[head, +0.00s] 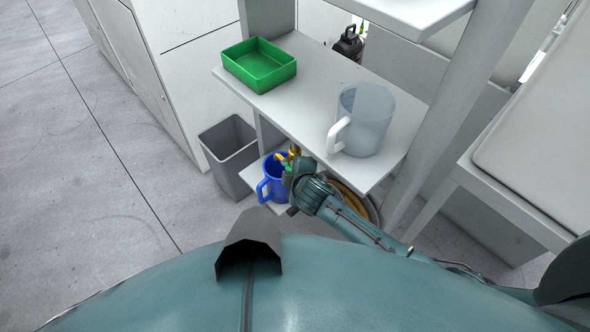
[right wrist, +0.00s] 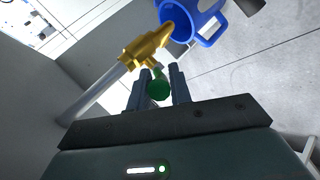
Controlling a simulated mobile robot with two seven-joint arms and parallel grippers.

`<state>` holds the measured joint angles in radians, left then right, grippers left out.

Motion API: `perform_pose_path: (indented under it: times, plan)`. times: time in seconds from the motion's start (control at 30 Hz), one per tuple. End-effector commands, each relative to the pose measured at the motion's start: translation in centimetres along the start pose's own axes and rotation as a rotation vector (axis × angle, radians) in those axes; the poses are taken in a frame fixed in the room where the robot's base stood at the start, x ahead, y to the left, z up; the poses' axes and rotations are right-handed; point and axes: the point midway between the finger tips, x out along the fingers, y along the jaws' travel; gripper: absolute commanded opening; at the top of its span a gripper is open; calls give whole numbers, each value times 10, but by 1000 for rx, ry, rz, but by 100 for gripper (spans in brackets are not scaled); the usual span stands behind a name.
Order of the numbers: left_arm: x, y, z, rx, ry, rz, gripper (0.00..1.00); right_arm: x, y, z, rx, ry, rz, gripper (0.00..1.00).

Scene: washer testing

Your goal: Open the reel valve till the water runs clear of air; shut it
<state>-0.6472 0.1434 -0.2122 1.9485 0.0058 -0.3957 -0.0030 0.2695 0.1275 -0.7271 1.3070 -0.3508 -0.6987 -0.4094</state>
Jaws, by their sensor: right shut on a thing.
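A brass valve (right wrist: 146,48) with a green handle (right wrist: 158,88) sits on the end of a pale pipe or hose in the right wrist view. My right gripper (right wrist: 159,76) is shut on the green handle, one finger on each side. In the head view the brass valve (head: 288,155) shows just beyond my right gripper (head: 290,173). The valve's outlet points at the mouth of a blue jug (right wrist: 178,22), which also shows in the head view (head: 270,187) on the low shelf. I cannot make out any water stream or bubbles. A yellow hose reel (head: 352,204) is partly hidden behind my right arm. My left gripper is out of view.
A clear jug (head: 366,120) with a white handle and a green tray (head: 259,65) stand on the shelf (head: 300,105) above the valve. A grey bin (head: 230,150) stands on the floor left of the blue jug. The floor further left is clear.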

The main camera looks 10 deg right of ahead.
Motion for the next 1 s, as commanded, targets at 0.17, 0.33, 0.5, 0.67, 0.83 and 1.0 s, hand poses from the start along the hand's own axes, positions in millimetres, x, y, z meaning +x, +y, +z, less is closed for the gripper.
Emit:
perform_pose_path:
  times: [0.17, 0.33, 0.5, 0.67, 0.83, 1.0]
  plan:
    - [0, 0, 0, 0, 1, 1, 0, 0, 0, 0, -1, 0, 1, 34]
    - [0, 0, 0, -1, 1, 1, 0, 0, 0, 0, -1, 0, 1, 42]
    - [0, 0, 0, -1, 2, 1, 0, 0, 0, 0, 0, 1, 1, 42]
    - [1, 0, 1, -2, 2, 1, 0, -7, 0, 0, -1, 2, 2, 42]
    - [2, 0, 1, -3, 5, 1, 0, -30, -16, 6, 0, 1, -3, 42]
    - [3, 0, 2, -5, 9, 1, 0, -62, -41, 14, -1, 1, -3, 42]
